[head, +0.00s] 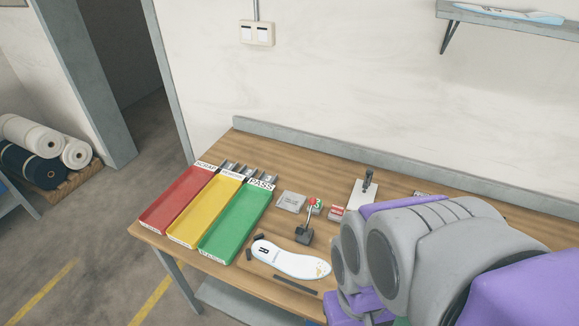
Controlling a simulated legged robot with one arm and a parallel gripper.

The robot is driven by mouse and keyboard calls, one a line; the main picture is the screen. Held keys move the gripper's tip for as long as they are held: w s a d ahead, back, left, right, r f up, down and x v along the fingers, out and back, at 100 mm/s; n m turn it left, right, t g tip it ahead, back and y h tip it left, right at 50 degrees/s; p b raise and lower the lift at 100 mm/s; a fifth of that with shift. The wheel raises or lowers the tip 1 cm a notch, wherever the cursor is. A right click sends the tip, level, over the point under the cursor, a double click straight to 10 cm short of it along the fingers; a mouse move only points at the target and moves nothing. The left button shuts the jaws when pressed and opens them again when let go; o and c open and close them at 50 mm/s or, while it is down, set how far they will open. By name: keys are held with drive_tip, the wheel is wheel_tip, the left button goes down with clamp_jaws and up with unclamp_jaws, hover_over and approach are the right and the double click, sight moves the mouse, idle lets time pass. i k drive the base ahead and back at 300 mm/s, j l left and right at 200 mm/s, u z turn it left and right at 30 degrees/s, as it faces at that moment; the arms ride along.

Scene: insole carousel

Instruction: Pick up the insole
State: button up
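A white insole (290,259) lies flat on the wooden workbench (385,187). It has a black mark at its left end and a speckled tan patch at its right end. My arm covers the right front of the bench, just right of the insole. The fingers of my gripper cannot be made out behind the arm links. No contact with the insole is visible.
Red (178,199), yellow (206,211) and green (238,222) trays stand left of the insole. A small dark lever device (305,236) stands just behind it. Dark strips lie beside it. A clamp (368,181) stands farther back. A wall shelf (510,20) hangs upper right.

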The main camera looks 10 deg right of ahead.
sight(298, 266)
drive_tip(key=j+z, duration=0.3)
drive_tip(key=z, duration=0.15)
drive_tip(key=i+j+z, duration=0.1)
drive_tip(key=j+z, duration=0.4)
drive_tip(key=j, duration=0.4)
drive_tip(key=k+j, duration=0.1)
drive_tip(key=j, duration=0.4)
drive_tip(key=j+z, duration=0.15)
drive_tip(key=j, duration=0.35)
drive_tip(key=k+j+z, duration=0.1)
drive_tip(key=j, duration=0.35)
